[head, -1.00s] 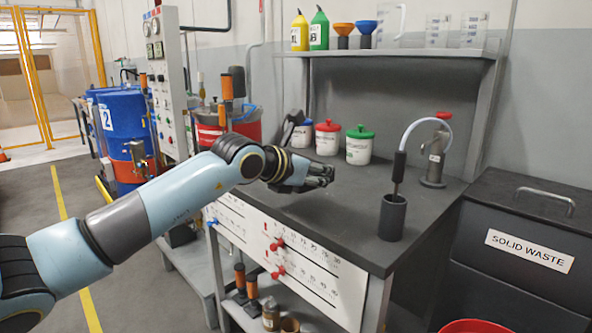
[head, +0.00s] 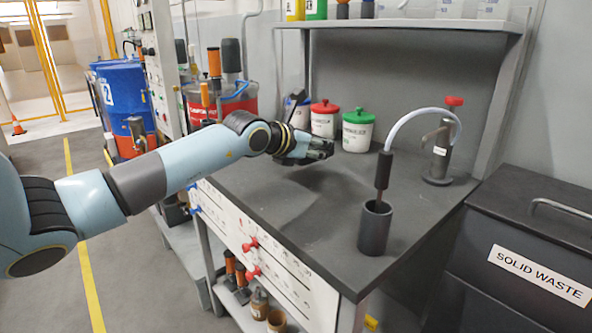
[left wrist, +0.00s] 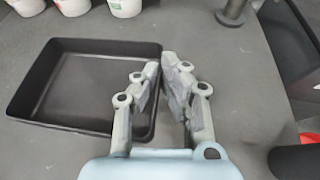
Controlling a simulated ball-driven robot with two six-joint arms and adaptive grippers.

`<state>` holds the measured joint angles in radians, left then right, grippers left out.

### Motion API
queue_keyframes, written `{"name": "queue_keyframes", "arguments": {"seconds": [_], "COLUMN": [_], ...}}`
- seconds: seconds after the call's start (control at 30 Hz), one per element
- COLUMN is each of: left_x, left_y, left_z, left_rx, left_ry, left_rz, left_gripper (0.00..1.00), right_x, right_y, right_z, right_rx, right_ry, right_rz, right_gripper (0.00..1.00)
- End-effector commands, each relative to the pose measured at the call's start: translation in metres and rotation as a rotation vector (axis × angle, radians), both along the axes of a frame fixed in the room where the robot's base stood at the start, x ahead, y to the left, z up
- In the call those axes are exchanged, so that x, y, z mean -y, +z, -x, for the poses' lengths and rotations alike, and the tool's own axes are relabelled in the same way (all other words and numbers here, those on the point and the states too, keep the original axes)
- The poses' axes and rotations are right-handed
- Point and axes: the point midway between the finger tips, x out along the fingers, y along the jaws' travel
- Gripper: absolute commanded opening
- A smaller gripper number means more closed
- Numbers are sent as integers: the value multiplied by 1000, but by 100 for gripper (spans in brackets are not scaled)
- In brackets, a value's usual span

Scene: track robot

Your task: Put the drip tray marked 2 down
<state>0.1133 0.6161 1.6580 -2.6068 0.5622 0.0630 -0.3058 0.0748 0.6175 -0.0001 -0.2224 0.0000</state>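The drip tray (left wrist: 100,121) is a black, shallow, rectangular tray, upright and open at the top, on the left of the left wrist view. No mark shows on it, and in the head view I cannot make it out behind my arm. My left gripper (head: 326,150) is over the bench top. In the left wrist view its fingertips (left wrist: 161,63) are close together on either side of the tray's right wall, shut on it. I cannot tell whether the tray touches the bench. My right gripper is not in view.
The grey bench (head: 290,225) is clear in front of my gripper. Lidded white tubs, one with a green lid (head: 357,131) and one with a red lid (head: 324,121), stand behind. A dark cup (head: 374,232) and a hose stand (head: 440,155) are right. A solid waste bin (head: 535,260) adjoins the bench.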

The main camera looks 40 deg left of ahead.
Motion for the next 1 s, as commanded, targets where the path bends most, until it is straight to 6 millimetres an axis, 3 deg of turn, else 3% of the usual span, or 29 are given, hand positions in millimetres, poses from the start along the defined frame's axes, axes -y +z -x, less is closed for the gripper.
{"name": "queue_keyframes", "arguments": {"seconds": [0.1,0.3,0.43,0.63,0.97,1.0], "left_x": [-30,-57,-61,-61,-61,-60], "left_y": [-21,-37,-45,-76,-78,-78], "left_z": [6,11,11,11,11,11], "left_rx": [-3,0,1,1,2,2], "left_ry": [2,1,1,0,0,0], "left_rz": [-3,0,2,1,0,1], "left_gripper": [0,0,0,0,0,4], "right_x": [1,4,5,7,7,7], "right_y": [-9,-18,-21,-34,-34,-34], "right_z": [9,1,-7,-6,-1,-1], "right_rx": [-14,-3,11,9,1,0], "right_ry": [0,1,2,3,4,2], "right_rz": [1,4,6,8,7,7], "right_gripper": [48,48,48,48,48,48]}}
